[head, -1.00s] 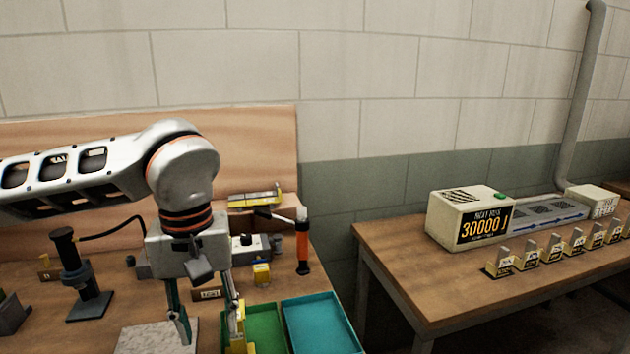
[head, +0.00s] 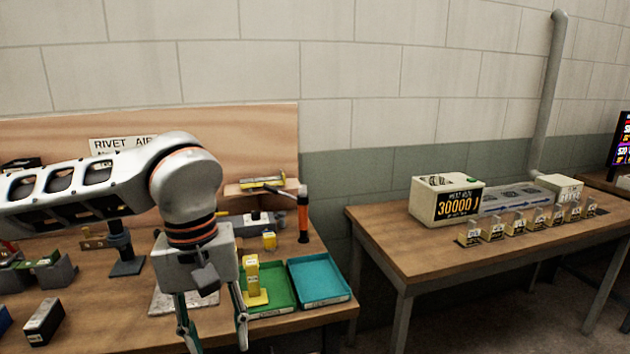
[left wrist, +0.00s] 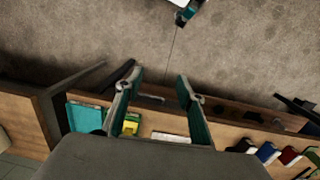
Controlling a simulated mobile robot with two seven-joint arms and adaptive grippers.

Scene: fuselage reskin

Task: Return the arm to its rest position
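My left arm comes in from the left in the head view. Its gripper (head: 215,338) hangs down over the front edge of the wooden workbench (head: 90,335), in front of the green tray. The left wrist view shows its two fingers (left wrist: 160,92) spread apart with nothing between them. A yellow piece (head: 252,280) stands on the green tray (head: 285,283), behind and apart from the fingers; it also shows in the left wrist view (left wrist: 131,124).
A teal tray (head: 320,280) lies at the bench's right end. An orange-handled tool (head: 303,215) stands behind it. A gap separates the bench from a second table (head: 400,255), which holds a cream box with a display (head: 447,200) and several small labelled stands (head: 520,225). Grey floor (left wrist: 230,50) is clear in front.

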